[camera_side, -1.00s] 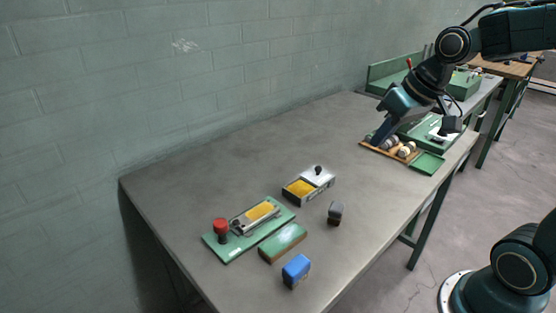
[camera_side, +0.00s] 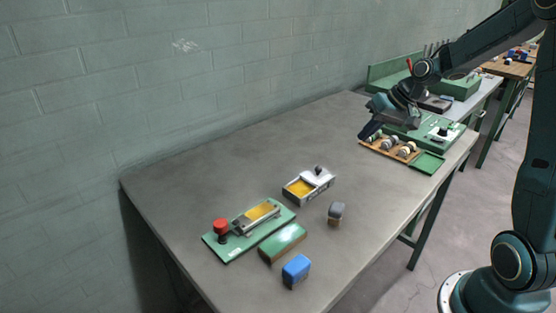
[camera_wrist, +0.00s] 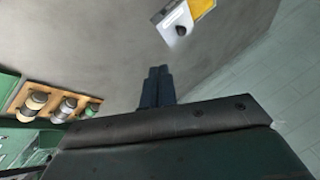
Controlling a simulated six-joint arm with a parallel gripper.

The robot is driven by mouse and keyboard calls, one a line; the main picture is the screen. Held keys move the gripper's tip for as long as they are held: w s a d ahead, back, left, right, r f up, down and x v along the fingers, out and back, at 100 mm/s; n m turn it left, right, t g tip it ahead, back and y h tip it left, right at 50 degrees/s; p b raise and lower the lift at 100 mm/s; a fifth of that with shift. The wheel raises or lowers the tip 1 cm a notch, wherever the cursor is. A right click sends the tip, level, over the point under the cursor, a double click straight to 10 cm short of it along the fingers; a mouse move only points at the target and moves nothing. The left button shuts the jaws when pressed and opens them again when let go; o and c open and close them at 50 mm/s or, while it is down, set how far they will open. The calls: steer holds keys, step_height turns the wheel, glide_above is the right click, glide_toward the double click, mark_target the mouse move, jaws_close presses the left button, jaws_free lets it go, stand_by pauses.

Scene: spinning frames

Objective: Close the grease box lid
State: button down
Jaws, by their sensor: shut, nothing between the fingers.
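The grease box (camera_side: 291,194) is a small grey box with yellow grease showing in its left part. Its pale lid (camera_side: 317,176) with a black knob covers only the right part, so the box is partly open. The lid also shows at the top of the wrist view (camera_wrist: 172,22), next to the yellow grease. My gripper (camera_side: 364,134) is shut and empty, above the left end of the wooden spool tray and well apart from the box. Its two fingers lie together in the wrist view (camera_wrist: 159,72).
The wooden tray (camera_side: 373,147) holds several spools. Near the box are a green board (camera_side: 222,250) with a red knob, a green block (camera_side: 283,242), a blue block (camera_side: 296,270) and a grey block (camera_side: 336,212). Bare tabletop lies between my gripper and the box.

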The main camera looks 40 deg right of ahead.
glide_toward(329, 174)
steer(key=w+f, duration=0.1)
steer(key=w+d+f, duration=0.1)
steer(key=w+f, duration=0.1)
steer(key=shift+w+a+f, duration=0.1)
steer(key=shift+w+a, duration=0.1)
steer(key=shift+a, duration=0.25)
steer(key=shift+w+a, duration=0.2)
steer(key=shift+a, duration=0.25)
steer(key=shift+w+a+f, duration=0.25)
steer(key=shift+w+a, duration=0.15)
steer(key=shift+a, duration=0.35)
steer(key=shift+a, duration=4.05)
steer(key=shift+a, duration=0.1)
steer(key=shift+s, duration=0.1)
